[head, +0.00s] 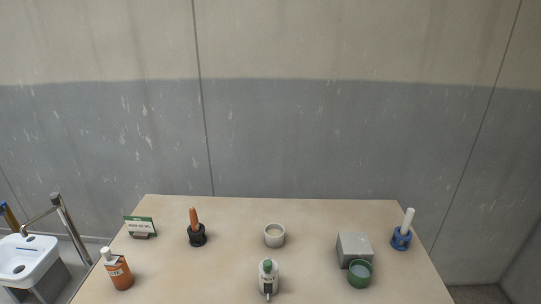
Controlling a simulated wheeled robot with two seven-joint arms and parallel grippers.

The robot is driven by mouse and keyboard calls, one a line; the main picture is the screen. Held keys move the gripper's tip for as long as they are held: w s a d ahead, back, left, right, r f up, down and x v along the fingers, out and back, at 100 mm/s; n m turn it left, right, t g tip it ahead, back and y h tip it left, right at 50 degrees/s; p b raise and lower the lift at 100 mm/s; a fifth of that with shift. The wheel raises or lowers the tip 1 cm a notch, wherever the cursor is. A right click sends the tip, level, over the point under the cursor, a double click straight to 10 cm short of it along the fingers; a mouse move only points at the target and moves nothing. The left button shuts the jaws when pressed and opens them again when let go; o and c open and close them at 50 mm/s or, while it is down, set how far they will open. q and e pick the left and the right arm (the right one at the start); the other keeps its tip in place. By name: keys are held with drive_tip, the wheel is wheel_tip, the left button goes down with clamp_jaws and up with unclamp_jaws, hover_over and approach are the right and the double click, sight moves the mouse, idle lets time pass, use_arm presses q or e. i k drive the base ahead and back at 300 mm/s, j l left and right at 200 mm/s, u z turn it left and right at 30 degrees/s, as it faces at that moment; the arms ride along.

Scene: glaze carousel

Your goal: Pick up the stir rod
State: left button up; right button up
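Two rod-like things stand in holders on the beige table (205,270). A white rod (408,219) stands tilted slightly in a blue holder (401,240) at the right end. A brown-orange rod or handle (194,218) stands in a black holder (197,237) on the left side. I cannot tell from its looks alone which one is the stir rod. The lower end of each is hidden in its holder. Neither of my grippers shows in the head view.
A white cup (274,236), a green-topped white bottle (267,278), a grey block (354,246) and a green cup (360,274) stand on the table. An orange bottle (119,271) and a small sign (140,226) are at left. A white sink (27,262) is beyond the left edge.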

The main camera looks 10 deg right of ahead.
sight(410, 213)
drive_tip(key=z, duration=1.45)
